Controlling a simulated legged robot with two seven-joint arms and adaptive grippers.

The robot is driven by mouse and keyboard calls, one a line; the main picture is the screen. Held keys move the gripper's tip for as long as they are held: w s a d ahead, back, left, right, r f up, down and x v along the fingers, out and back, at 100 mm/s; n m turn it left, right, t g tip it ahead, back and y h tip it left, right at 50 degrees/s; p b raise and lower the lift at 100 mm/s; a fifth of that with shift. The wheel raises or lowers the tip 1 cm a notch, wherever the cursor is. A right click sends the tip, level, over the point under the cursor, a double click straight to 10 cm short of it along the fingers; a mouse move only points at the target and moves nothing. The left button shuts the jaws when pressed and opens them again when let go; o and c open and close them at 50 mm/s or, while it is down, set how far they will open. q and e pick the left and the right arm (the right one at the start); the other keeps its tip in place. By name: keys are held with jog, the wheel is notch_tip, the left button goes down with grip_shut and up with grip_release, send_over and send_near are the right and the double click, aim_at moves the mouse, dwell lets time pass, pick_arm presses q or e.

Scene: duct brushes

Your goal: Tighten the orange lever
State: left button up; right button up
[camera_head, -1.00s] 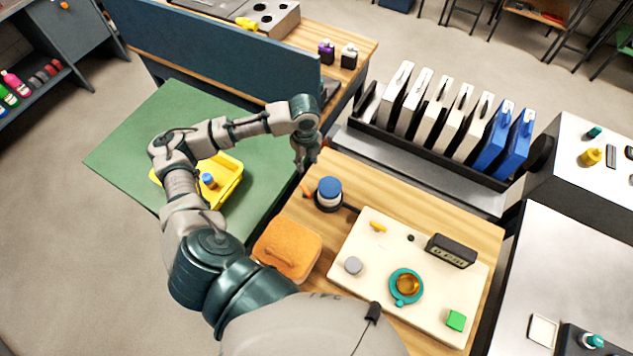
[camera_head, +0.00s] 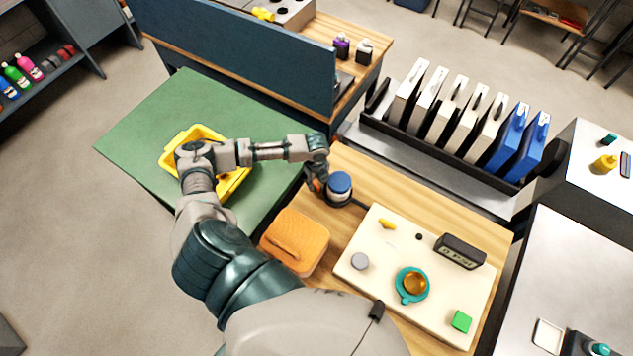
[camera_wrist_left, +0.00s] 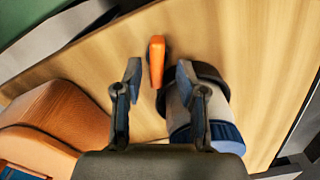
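The orange lever (camera_wrist_left: 156,62) is a short, narrow bar by the blue-capped cylinder. In the left wrist view it lies ahead of and between my finger lines, with visible space on both sides. My left gripper (camera_wrist_left: 158,78) is open and empty, its two fingertips either side of the lever's near end. In the head view my left gripper (camera_head: 318,184) points down just left of the blue-capped cylinder (camera_head: 339,185) and largely hides the lever. The cylinder has a pale body in a dark ring; in the wrist view it is close to the right finger (camera_wrist_left: 205,120). My right gripper is not in view.
An orange, soft-looking case (camera_head: 296,241) lies left of the cylinder on the wooden table. A cream board (camera_head: 379,268) with small parts and a dark display box (camera_head: 459,250) lies to the right. A yellow tray (camera_head: 237,180) sits on the green table. A rack of upright cases (camera_head: 458,112) stands behind.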

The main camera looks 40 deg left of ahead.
pick_arm(q)
jog(key=shift+s+a+f, duration=0.2)
jog(key=shift+a+f, duration=0.1)
jog(key=shift+a, duration=0.1)
jog(key=shift+w+a+f, duration=0.1)
jog(key=shift+w+a, duration=0.05)
jog(key=c, duration=0.7)
grip_shut()
jog(key=n+p, duration=0.1)
jog(key=p, duration=0.1)
jog(key=r+n+p, duration=0.1)
jog(key=p, duration=0.2)
jog(key=shift+d+n, duration=0.3)
jog(key=shift+n, duration=0.1)
jog(key=shift+w+f+n+p, duration=0.1)
jog(key=shift+f+n+p, duration=0.2)
jog(key=shift+n+p, duration=0.4)
pick_arm(e)
notch_tip(320, 180, up, 7)
jog(key=a, duration=0.1)
jog(key=shift+w+f, duration=0.15)
jog(key=shift+w, duration=0.05)
pick_arm(q)
jog(key=o, duration=0.7)
grip_release()
jog(key=shift+d, duration=0.2)
pick_arm(e)
jog(key=shift+d+f, duration=0.1)
jog(key=shift+d, duration=0.05)
